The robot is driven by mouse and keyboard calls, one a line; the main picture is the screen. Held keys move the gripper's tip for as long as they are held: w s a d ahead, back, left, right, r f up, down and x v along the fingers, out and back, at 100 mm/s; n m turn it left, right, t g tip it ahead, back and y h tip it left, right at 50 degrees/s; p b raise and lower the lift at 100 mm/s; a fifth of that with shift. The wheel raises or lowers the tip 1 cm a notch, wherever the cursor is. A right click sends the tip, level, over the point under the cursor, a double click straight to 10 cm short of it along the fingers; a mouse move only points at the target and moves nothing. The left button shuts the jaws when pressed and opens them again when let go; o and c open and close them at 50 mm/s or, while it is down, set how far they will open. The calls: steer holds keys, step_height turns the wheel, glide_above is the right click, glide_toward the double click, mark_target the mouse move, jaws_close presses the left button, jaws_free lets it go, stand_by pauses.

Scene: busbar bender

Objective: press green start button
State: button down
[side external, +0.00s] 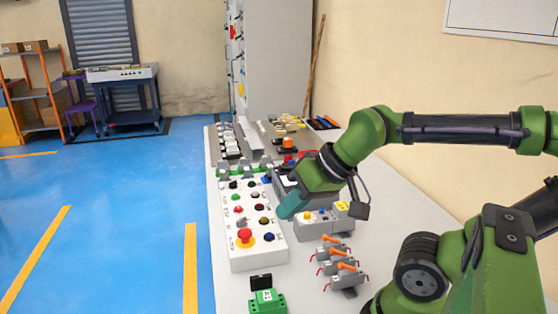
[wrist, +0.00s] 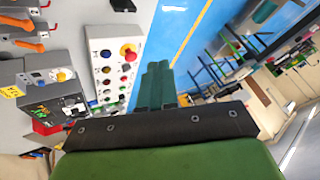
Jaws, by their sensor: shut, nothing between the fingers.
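The green button (side external: 236,197) sits in the left column of buttons on a white control panel (side external: 234,256). In the wrist view the panel (wrist: 116,38) is left of the fingers, and a small button that looks green (wrist: 123,88) is close to them. My gripper (side external: 284,211) is shut and empty, with teal fingers pointing down-left at the panel's right edge, right of the button columns. The fingers (wrist: 155,82) show together in the wrist view. I cannot tell how high the tips are above the panel.
A red emergency stop (side external: 245,236) on a yellow base is at the panel's near end. A grey box (side external: 318,226) stands right of my fingers. Orange-handled switches (side external: 340,264) and a green block (side external: 267,300) are nearer. Open blue floor (side external: 130,210) lies left of the table.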

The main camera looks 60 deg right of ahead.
steer(key=m+t+y, duration=0.1)
steer(key=m+y, duration=0.1)
steer(key=m, duration=1.6)
glide_above(238, 196)
step_height(238, 196, down, 7)
steer(key=shift+f, duration=0.2)
steer(key=shift+d+f, duration=0.1)
steer(key=shift+f, duration=4.35)
